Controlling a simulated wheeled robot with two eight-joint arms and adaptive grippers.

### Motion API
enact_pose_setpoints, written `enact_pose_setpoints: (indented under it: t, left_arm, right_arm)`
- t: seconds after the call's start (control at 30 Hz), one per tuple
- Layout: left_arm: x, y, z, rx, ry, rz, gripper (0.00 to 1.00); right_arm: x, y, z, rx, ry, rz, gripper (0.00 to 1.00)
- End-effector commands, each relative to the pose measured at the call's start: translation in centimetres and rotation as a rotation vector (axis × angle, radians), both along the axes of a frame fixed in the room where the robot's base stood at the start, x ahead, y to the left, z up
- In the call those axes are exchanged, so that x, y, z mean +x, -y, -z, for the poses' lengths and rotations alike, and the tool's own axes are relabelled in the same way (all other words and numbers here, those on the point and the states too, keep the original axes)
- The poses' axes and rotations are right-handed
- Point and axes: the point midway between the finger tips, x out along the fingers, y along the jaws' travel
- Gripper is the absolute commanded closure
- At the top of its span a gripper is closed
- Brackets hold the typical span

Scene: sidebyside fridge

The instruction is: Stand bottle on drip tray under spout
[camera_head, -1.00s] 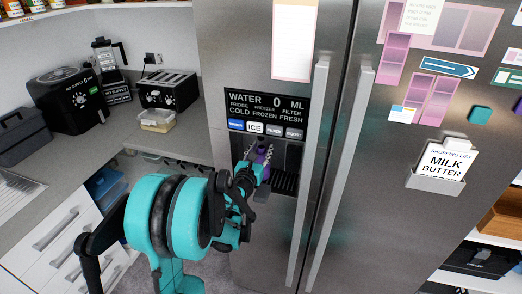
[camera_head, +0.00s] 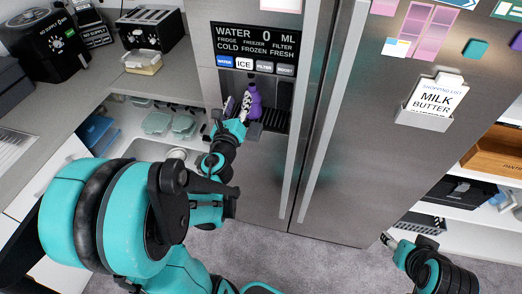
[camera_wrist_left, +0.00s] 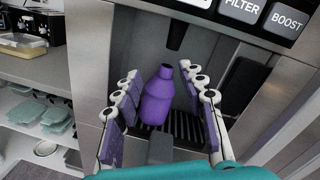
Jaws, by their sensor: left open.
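The purple bottle (camera_head: 254,101) stands upright in the dispenser recess of the fridge; it also shows in the left wrist view (camera_wrist_left: 158,98). Its base is on the dark slatted drip tray (camera_wrist_left: 186,128). The dark spout (camera_wrist_left: 177,35) hangs above, slightly right of the bottle's neck in the wrist view. My left gripper (camera_wrist_left: 163,100) is open, its purple-padded fingers on either side of the bottle with gaps showing. In the head view the left gripper (camera_head: 243,108) partly hides the bottle. My right gripper (camera_head: 388,240) is low at the right, its opening unclear.
A display panel with buttons (camera_head: 258,50) is above the recess. Long fridge door handles (camera_head: 300,130) stand to the right. A counter with a toaster (camera_head: 148,28) and a food container (camera_head: 142,62) lies left. Open shelves (camera_head: 480,210) are at the right.

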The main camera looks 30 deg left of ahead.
Motion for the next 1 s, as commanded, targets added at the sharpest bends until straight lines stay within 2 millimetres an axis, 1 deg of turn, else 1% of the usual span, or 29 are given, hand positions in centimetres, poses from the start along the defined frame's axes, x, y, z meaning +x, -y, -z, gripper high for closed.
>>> enact_pose_setpoints:
  t: [0.03, 0.07, 0.1, 0.17, 0.2, 0.23, 0.27, 0.3, 0.37, 0.4, 0.5, 0.6, 0.7, 1.0]
  left_arm:
    - [-0.6, 0.4, -0.8, -0.197, 0.053, -0.037, 0.59]
    - [-0.9, 0.5, -1.1, -0.342, 0.088, -0.067, 0.59]
    - [-1.6, 0.8, -1.0, -0.547, 0.131, -0.114, 0.59]
    - [-2.8, 1.6, -0.3, -0.861, 0.183, -0.194, 0.59]
    - [-3.7, 2.6, 0.6, -1.069, 0.207, -0.252, 0.59]
    - [-4.5, 3.5, 1.4, -1.218, 0.219, -0.303, 0.59]
    - [-5.4, 4.6, 2.2, -1.364, 0.227, -0.356, 0.59]
    - [-6.7, 6.3, 3.5, -1.546, 0.229, -0.435, 0.59]
    - [-8.7, 9.1, 5.1, -1.787, 0.219, -0.561, 0.59]
    - [-10.1, 11.0, 6.1, -1.921, 0.206, -0.648, 0.59]
    - [-13.3, 15.2, 7.8, -2.166, 0.162, -0.852, 0.59]
    - [-15.6, 18.0, 8.6, -2.293, 0.126, -0.997, 0.59]
    - [-16.6, 19.2, 8.9, -2.344, 0.109, -1.066, 0.59]
    - [-16.7, 19.3, 9.1, -2.351, 0.109, -1.076, 0.59]
  right_arm:
    - [0.0, 0.0, 0.0, 0.000, 0.000, 0.000, 0.43]
    - [0.0, 0.0, 0.0, 0.000, 0.000, 0.000, 0.43]
    - [0.0, 0.0, 0.0, 0.000, 0.000, 0.000, 0.43]
    - [0.0, 0.0, 0.0, 0.000, 0.000, 0.000, 0.43]
    - [0.0, 0.0, 0.0, 0.000, 0.000, 0.000, 0.43]
    - [0.0, 0.0, 0.0, 0.000, 0.000, 0.000, 0.43]
    - [0.0, 0.0, 0.0, 0.000, 0.000, 0.000, 0.43]
    - [0.0, 0.0, 0.0, 0.000, 0.000, 0.000, 0.43]
    - [0.0, 0.0, 0.0, 0.000, 0.000, 0.000, 0.43]
    - [0.0, 0.0, 0.0, 0.000, 0.000, 0.000, 0.43]
    - [0.0, 0.0, 0.0, 0.000, 0.000, 0.000, 0.43]
    - [0.0, 0.0, 0.0, 0.000, 0.000, 0.000, 0.43]
    - [0.0, 0.0, 0.0, 0.000, 0.000, 0.000, 0.43]
    - [0.0, 0.0, 0.2, 0.000, 0.000, 0.000, 0.43]
